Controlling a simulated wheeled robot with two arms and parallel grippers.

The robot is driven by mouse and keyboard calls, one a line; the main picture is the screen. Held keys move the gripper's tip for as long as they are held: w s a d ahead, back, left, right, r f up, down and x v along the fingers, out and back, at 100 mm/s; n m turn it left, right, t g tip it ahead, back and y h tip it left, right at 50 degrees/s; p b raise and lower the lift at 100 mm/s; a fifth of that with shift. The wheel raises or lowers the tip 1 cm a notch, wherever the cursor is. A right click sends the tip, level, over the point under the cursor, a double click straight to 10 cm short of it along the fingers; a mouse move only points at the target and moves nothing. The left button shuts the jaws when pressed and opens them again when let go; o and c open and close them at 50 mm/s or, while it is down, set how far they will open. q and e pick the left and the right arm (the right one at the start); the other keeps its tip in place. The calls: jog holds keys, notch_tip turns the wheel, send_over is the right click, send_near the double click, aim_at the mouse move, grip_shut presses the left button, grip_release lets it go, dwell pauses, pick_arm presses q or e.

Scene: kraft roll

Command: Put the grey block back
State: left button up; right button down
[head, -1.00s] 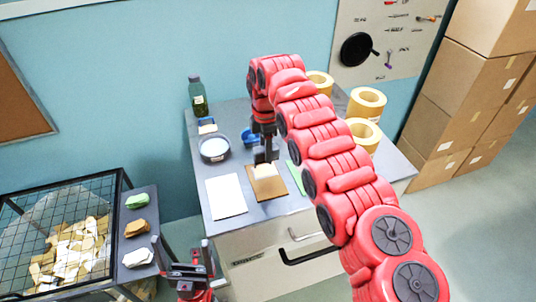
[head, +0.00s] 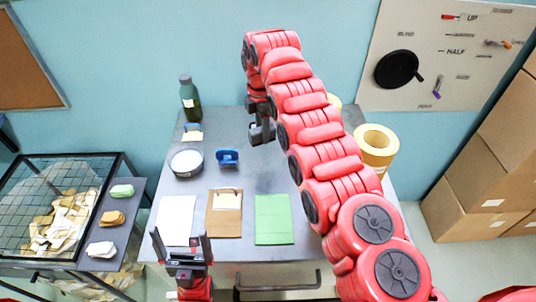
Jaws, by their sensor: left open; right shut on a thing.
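My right gripper (head: 262,128) reaches in from the right and hangs over the back middle of the grey table. It is shut on a small dark grey piece (head: 258,136), which I take to be the grey block; the fingers hide part of it. I cannot tell how high above the table it is. My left gripper (head: 181,240) is open and empty at the table's front left, its fingers pointing up in front of the white sheet (head: 177,214).
On the table (head: 262,178) are a brown board (head: 224,225), a green sheet (head: 273,220), a round tin (head: 186,162), a blue object (head: 228,157), a bottle (head: 190,100) and yellow rolls (head: 375,146). A mesh-covered bin (head: 30,185) stands left. Cartons (head: 465,190) stand right.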

jog(key=shift+s+a+f+p, duration=0.15)
jog(key=shift+a+f+p, duration=0.2)
jog(key=shift+f+p, duration=0.05)
notch_tip(320, 180, down, 6)
jog(key=p, duration=0.3)
jog(key=shift+d+r, duration=0.1)
notch_tip(320, 180, down, 3)
jog(key=shift+r+b, duration=0.2)
jog(key=shift+b, duration=0.2)
jog(key=shift+f, duration=0.35)
jog(key=c, duration=0.9)
grip_release()
jog(key=shift+f, duration=0.15)
jog(key=o, duration=0.5)
jog(key=shift+c, duration=0.2)
